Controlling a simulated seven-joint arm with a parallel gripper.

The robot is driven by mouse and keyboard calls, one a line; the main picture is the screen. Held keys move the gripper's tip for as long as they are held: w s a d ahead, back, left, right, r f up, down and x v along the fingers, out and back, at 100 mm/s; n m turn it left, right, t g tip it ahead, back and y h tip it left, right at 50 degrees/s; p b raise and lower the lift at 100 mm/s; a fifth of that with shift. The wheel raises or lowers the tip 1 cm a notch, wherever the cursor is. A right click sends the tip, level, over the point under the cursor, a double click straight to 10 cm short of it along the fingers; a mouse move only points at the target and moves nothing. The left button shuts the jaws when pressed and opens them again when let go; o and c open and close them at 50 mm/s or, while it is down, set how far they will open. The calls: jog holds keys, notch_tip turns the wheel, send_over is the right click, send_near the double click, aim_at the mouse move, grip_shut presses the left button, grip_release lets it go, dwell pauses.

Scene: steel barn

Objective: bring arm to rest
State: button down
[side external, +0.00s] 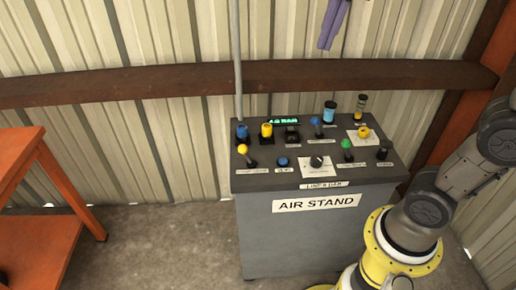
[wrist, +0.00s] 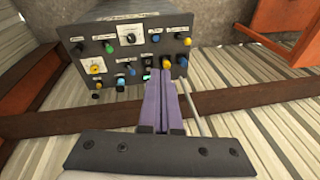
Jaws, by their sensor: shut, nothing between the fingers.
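My gripper (side external: 325,46) hangs at the top of the side external view, its purple fingers pointing down, above and behind the console as seen there. Its upper part is cut off by the frame. In the wrist view the purple fingers (wrist: 165,72) are together, with nothing between them, and overlap the console's edge in the picture. The grey console (side external: 258,225), labelled AIR STAND, stands on the floor. My gripper looks apart from its controls in the side external view.
The console top carries several controls, among them a yellow-knobbed lever (side external: 243,149), a green-knobbed lever (side external: 346,144) and a lit green display (side external: 284,121). A rusty beam (side external: 160,82) crosses the corrugated wall behind. An orange table (side external: 38,205) stands at left.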

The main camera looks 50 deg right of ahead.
jog(key=s+a+f+n+t, duration=0.1)
jog(key=s+f+n+t, duration=0.2)
jog(key=s+f+n, duration=0.7)
jog(key=shift+s+f+n+y, duration=0.3)
jog(key=shift+s+f, duration=0.3)
jog(key=shift+f, duration=2.1)
